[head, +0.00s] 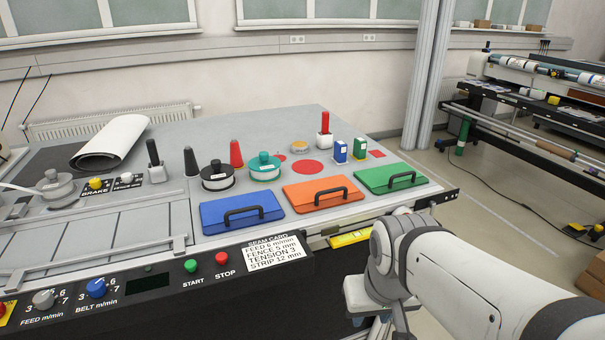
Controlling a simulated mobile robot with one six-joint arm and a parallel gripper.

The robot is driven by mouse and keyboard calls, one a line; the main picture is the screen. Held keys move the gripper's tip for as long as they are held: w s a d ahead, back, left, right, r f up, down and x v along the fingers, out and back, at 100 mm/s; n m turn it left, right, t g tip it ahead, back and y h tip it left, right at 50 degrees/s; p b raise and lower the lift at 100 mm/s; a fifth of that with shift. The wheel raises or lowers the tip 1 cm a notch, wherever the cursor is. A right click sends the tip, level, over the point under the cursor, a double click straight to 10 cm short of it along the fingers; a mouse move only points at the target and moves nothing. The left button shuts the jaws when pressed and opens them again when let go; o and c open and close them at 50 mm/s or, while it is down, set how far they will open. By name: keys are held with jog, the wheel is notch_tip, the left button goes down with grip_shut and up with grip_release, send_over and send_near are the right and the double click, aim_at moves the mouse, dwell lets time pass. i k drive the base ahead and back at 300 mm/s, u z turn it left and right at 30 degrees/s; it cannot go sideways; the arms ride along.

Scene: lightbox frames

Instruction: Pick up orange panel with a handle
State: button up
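The orange panel (310,190) lies flat near the front edge of the grey table, with a black arched handle (331,191) standing up from it. It lies between a blue panel (222,214) on its left and a green panel (381,178) on its right, both with similar black handles. My white arm reaches in from the lower right, in front of and to the right of the table. Its visible links are apart from the orange panel and do not cover it. My gripper is not seen in this view.
Behind the panels stand a black spool (217,177), a green spool (263,168), red and dark cones, a red-handled stamp (325,130) and small blue and green boxes. A control panel (150,281) runs along the front left. The space above the orange panel is clear.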

aim_at(323, 187)
jog(key=i, duration=0.85)
jog(key=z, duration=0.05)
